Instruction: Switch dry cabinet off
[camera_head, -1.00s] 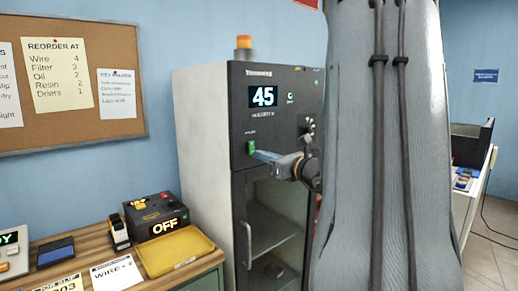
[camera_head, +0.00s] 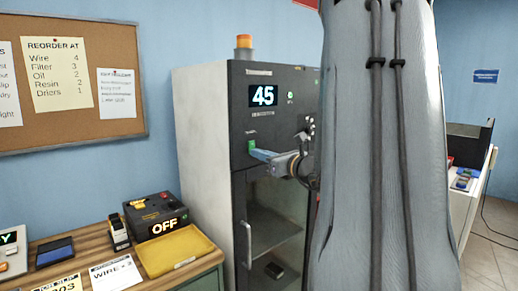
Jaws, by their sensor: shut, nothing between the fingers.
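The dry cabinet (camera_head: 205,130) stands against the wall, with a dark front panel and a glass door below. A green switch (camera_head: 251,146) sits at the lower left of the panel. My gripper (camera_head: 256,154) is shut and empty, with its blue-grey fingertips at the panel just beside the green switch. I cannot tell whether they touch it. My arm hides the right side of the cabinet.
A wooden bench (camera_head: 75,246) at the left holds a yellow tray (camera_head: 190,243), a black box (camera_head: 150,205) whose display reads OFF, and label cards. The door handle (camera_head: 247,245) sticks out below my gripper. A white table (camera_head: 476,195) stands at the right.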

